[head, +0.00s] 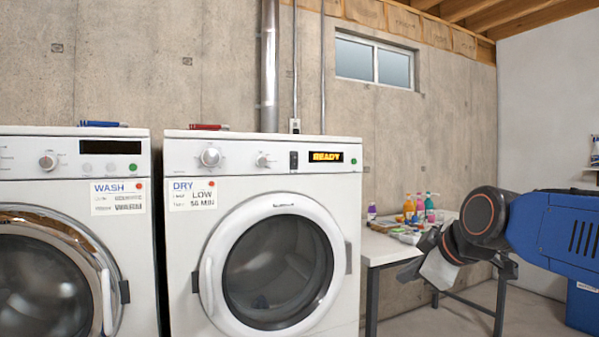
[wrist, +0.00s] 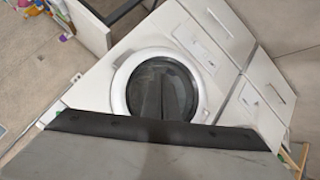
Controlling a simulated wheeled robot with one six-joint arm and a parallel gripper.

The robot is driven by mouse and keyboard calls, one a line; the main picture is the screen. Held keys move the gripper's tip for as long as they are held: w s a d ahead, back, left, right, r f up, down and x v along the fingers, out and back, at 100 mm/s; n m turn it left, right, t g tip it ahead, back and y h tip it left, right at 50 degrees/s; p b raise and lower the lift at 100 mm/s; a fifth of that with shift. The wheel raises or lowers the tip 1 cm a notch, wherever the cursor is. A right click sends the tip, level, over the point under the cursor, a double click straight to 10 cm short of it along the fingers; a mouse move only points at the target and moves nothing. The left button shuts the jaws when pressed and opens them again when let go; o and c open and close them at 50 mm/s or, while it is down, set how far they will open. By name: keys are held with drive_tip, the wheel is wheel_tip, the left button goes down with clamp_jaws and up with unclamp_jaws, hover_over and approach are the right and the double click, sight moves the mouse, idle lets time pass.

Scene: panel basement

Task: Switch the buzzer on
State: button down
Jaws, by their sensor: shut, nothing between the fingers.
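The dryer (head: 178,255) is a white front-loader with its round door shut. It also shows tilted in the wrist view (wrist: 92,90). Its top panel has two round knobs, a small dark rocker switch (head: 293,160), a display (head: 326,157) reading READY in orange, and a green button (head: 353,162). No buzzer lettering is legible, and the rocker's position is too small to tell. My gripper (head: 438,270) is shut and empty, right of the dryer and lower than its panel, in front of the side table. The wrist view's lower part is blocked by my own grey and black parts.
A washer (head: 140,260) stands left of the dryer. A side table (head: 375,250) with bottles and clutter stands to the right. The space above the panel is clear.

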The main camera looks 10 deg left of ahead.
sight(295, 165)
drive_tip(key=w+a+r+n+t+y, duration=0.2)
drive_tip(key=w+a+r+n, duration=0.4)
drive_tip(key=w+a+r, duration=0.3)
drive_tip(key=w+a+r+n+t+y, duration=0.2)
drive_tip(key=w+a+r+n, duration=0.4)
drive_tip(key=r, duration=0.9)
drive_tip(key=w+a, duration=0.3)
drive_tip(key=shift+w+a+r+y, duration=0.15)
drive_tip(key=shift+a+y, duration=0.25)
drive_tip(key=x, duration=1.4)
drive_tip(key=shift+d+r, duration=0.1)
drive_tip(key=shift+r, duration=0.05)
drive_tip(key=shift+w, duration=0.2)
drive_tip(key=shift+s+f, duration=0.1)
drive_tip(key=shift+f, duration=0.1)
